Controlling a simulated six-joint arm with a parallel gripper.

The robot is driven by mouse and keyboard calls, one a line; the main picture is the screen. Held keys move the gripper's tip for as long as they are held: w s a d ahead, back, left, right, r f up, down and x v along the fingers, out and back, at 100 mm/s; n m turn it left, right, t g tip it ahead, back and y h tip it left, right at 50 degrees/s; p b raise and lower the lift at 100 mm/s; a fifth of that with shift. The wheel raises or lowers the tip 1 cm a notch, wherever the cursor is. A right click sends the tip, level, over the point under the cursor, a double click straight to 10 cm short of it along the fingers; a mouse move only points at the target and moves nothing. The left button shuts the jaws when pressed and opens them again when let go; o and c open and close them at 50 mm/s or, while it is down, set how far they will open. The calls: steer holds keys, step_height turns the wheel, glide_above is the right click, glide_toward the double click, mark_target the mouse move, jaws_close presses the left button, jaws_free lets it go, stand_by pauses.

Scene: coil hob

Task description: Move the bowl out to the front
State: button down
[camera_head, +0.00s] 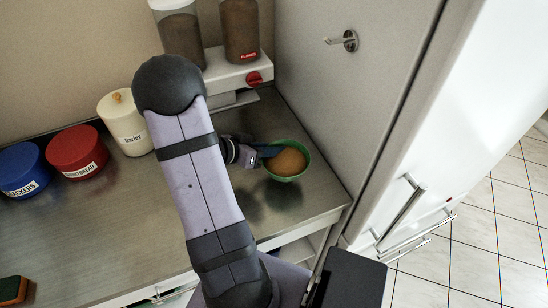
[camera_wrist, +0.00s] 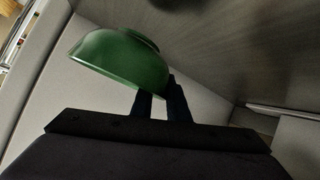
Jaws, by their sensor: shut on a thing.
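The green bowl (camera_head: 289,175) is near the right end of the metal counter in the head view, with something orange-brown (camera_head: 287,162) filling it. A shadow shows on the counter below it, so it seems held above the surface. My gripper (camera_head: 265,152) reaches in from the left and is shut on the bowl's near-left rim. In the wrist view the bowl (camera_wrist: 125,58) shows its green outer side and base, and the dark fingers of my gripper (camera_wrist: 162,92) meet its edge. The fingertips are partly hidden by the bowl.
A white lidded Barley jar (camera_head: 126,125), a red tin (camera_head: 76,150) and a blue tin (camera_head: 22,168) stand along the back left. A dispenser (camera_head: 232,73) stands behind the bowl. A grey panel (camera_head: 335,100) rises close on the right. The front counter (camera_head: 110,240) is mostly clear.

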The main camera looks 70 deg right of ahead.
mark_target(274, 159)
steer(key=shift+f, duration=2)
steer(key=shift+f, duration=0.15)
steer(key=c, duration=1.7)
jaws_free()
steer(key=shift+r, duration=0.2)
steer(key=v, duration=1.2)
steer(key=shift+b, duration=0.35)
